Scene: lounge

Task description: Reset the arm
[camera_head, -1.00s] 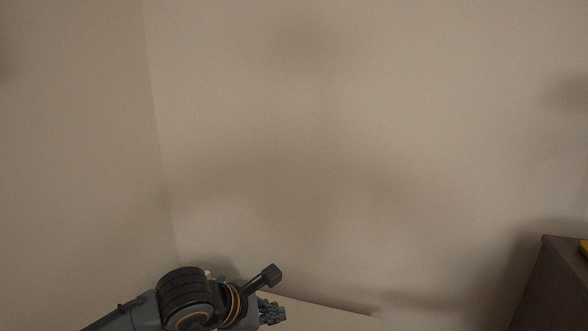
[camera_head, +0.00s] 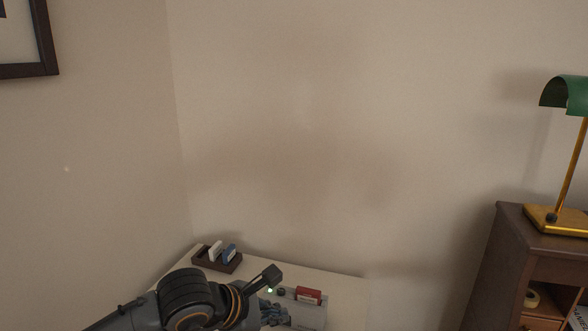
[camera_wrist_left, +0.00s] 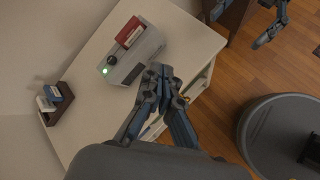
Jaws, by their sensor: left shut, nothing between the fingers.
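My left arm comes in from the bottom left in the head view, with my left gripper (camera_head: 272,312) low in front of the white table. In the left wrist view the left gripper (camera_wrist_left: 160,72) has its fingers together and empty, beside and apparently above the grey device. Parts of my right gripper (camera_wrist_left: 268,35) seem to show at the top right of the left wrist view, cut off by the edge, so its opening is unclear.
A white table (camera_wrist_left: 85,85) bears a grey device (camera_wrist_left: 143,52) with a green light and a red cartridge (camera_head: 308,295). A dark holder (camera_head: 207,257) with white and blue cartridges stands near the wall. A brown cabinet (camera_head: 485,270) carries a green lamp (camera_head: 568,95) at right.

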